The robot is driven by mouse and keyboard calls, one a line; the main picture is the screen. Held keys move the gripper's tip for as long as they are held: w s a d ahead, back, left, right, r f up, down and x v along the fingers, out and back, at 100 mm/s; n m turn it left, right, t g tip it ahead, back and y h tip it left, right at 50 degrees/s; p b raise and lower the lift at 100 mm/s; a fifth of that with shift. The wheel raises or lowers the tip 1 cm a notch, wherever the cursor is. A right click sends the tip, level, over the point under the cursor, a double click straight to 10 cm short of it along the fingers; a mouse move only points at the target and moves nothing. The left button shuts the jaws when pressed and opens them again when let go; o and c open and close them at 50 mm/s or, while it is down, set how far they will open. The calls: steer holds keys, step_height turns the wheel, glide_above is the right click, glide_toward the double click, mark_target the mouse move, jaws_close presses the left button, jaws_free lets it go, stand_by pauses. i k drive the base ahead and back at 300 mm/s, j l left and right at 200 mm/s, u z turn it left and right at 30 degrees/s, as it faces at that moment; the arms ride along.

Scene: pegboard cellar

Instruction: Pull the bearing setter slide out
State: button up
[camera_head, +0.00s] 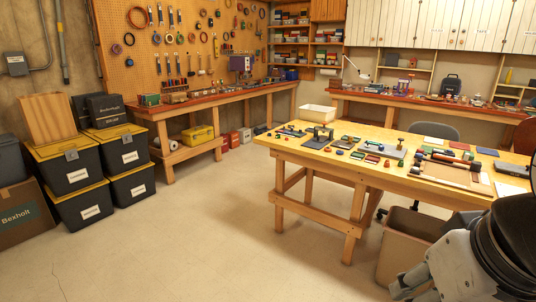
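I cannot tell for sure which item is the bearing setter. A small grey frame-like fixture (321,133) stands upright near the left end of the wooden worktable (345,171). A flat grey plate with a small upright knob (399,147) lies near the table's middle. Either could be it, and at this distance no slide can be made out. My arm fills the lower right corner. My gripper (408,286) seems to be at its lower left end, low beside the table and well away from both fixtures. Its fingers are not clear, and I cannot see whether it is open.
Several small coloured parts and tools lie across the tabletop. A tan bin (405,243) stands in front of the table, beside my arm. Black crates (70,163) are stacked at left. The floor between is clear.

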mark_target(322, 136)
steer(key=i+j, duration=0.1)
steer(key=i, duration=0.9)
steer(key=i+j, duration=0.1)
steer(key=i, duration=0.9)
steer(key=i+j+z, duration=0.2)
steer(key=i+z, duration=0.2)
steer(key=i, duration=0.25)
steer(key=i+j+z, duration=0.35)
steer(key=i, duration=0.25)
steer(key=i+j+z, duration=0.4)
steer(key=i+j, duration=0.15)
